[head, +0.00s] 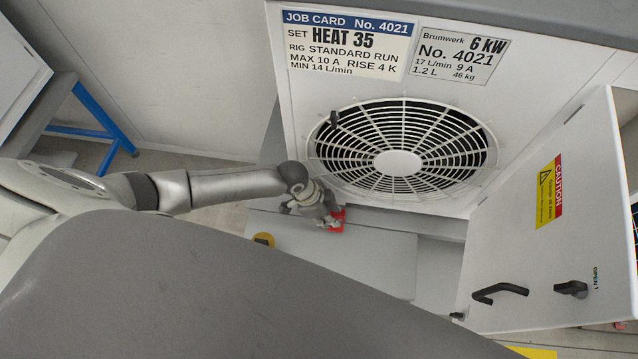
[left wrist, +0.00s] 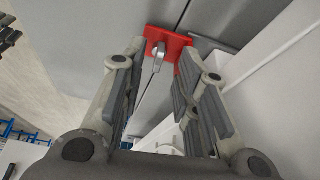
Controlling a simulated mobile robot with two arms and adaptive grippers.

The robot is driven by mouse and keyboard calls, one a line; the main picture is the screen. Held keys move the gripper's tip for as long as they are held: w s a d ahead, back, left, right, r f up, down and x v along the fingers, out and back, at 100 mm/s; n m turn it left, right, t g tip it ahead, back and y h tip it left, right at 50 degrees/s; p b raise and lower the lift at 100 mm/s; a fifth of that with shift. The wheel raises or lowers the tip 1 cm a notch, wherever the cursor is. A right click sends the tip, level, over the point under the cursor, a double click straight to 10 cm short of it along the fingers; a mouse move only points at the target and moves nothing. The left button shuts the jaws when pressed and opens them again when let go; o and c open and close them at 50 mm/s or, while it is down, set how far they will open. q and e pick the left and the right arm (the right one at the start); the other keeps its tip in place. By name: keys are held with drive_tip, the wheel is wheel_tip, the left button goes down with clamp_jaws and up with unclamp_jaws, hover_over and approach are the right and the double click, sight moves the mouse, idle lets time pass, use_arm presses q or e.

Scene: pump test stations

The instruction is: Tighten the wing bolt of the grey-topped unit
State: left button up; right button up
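The unit with the grey top (head: 480,12) has a white front with a round fan grille (head: 450,180). A red bracket (head: 337,221) sits below the grille, partly hidden by my left gripper (head: 322,212). In the left wrist view the red bracket (left wrist: 172,42) is close ahead, with a small metal bolt-like piece (left wrist: 158,57) on it, probably the wing bolt. My left gripper (left wrist: 158,85) is open, with its fingers on either side of that piece and a gap on both sides. My right gripper is not in view.
A white door (head: 550,220) with a caution label and black handles hangs open at the right. A job card (head: 345,45) and a rating plate (head: 460,55) are above the grille. A yellow round part (head: 264,240) is below my left arm. Blue framing (head: 100,115) stands at left.

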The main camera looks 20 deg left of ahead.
use_arm(q)
drive_tip(key=v, duration=0.9)
drive_tip(key=shift+r, duration=0.25)
drive_tip(key=shift+a, duration=0.1)
